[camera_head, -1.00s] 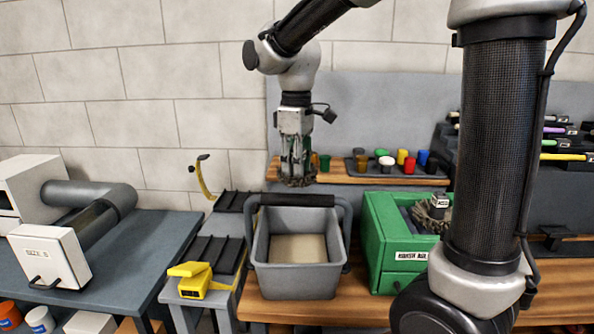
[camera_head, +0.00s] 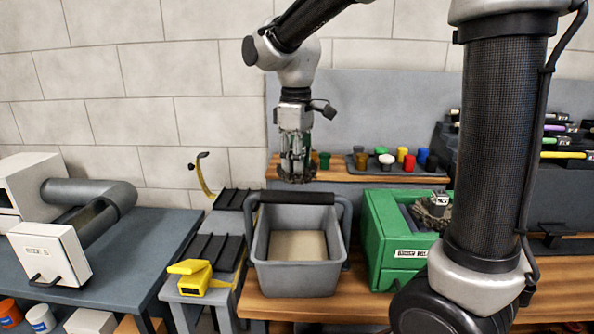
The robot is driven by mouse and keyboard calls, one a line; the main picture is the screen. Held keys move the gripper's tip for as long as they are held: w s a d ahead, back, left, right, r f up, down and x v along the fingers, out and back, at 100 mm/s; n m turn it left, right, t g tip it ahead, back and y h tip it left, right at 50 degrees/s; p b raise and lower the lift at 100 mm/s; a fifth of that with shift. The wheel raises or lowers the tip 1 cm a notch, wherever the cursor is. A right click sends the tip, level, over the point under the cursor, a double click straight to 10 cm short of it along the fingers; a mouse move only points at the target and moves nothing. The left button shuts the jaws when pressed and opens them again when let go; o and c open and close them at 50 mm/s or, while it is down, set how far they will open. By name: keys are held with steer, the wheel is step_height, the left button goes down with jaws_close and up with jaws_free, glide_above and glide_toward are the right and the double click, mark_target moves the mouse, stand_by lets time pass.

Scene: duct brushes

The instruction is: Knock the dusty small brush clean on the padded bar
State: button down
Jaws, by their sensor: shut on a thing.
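My gripper (camera_head: 296,160) points down above the back of the grey bin and is shut on a small dusty brush (camera_head: 297,179). Only the brush's grey-brown bristle end shows below the fingers; the rest is hidden between them. The black padded bar (camera_head: 297,198) runs across the back rim of the grey bin (camera_head: 275,281). The brush hangs close above the bar in the picture; I cannot tell whether it touches. The bin holds a flat beige layer.
A green box (camera_head: 379,240) with another dusty brush (camera_head: 434,210) stands right of the bin. A yellow clamp-like tool (camera_head: 196,278) lies left on a grey stand. Coloured caps (camera_head: 403,157) sit on a shelf behind. A grey duct (camera_head: 95,197) stands far left.

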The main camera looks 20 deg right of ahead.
steer(key=shift+f, duration=0.1)
step_height(320, 180, down, 4)
steer(key=shift+f, duration=0.1)
steer(key=shift+r, duration=2.2)
steer(key=s+a+r, duration=0.3)
steer(key=s+r, duration=0.2)
steer(key=s, duration=0.4)
steer(key=shift+a+r, duration=0.4)
